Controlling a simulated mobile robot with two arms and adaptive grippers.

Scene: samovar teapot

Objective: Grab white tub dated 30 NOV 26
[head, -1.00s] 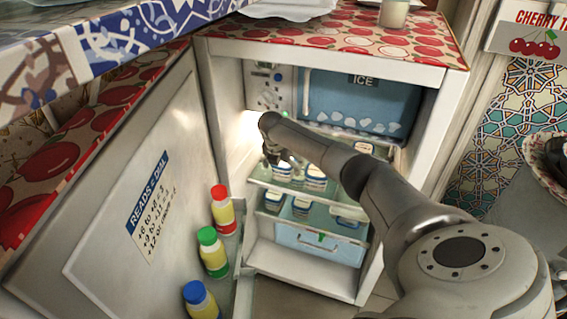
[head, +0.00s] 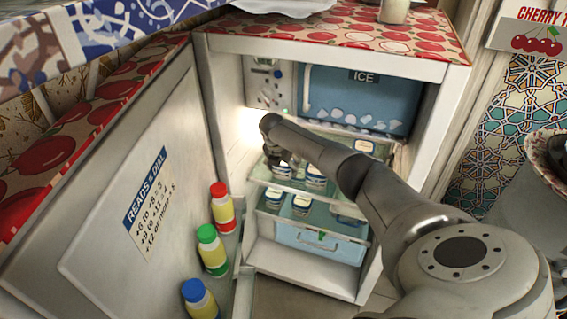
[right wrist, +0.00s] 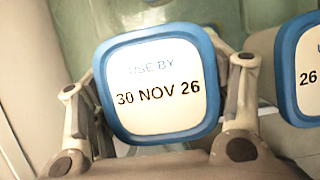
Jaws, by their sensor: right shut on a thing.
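The white tub dated 30 NOV 26 (right wrist: 158,112) fills the middle of the right wrist view, its blue-rimmed lid facing the camera. My right gripper (right wrist: 157,78) is shut on it, one finger on each side of the tub. In the head view this gripper (head: 284,162) is inside the open fridge, at the upper glass shelf, and the forearm partly hides it. I cannot tell whether the tub still touches the shelf. My left gripper is not in view.
Another blue-rimmed tub (right wrist: 305,78), its date cut off to "26", stands close at the right. More tubs (head: 301,204) stand on the lower shelf (head: 345,232). The open fridge door (head: 120,220) with several capped bottles (head: 212,252) bounds the left; an ICE compartment (head: 360,98) is above.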

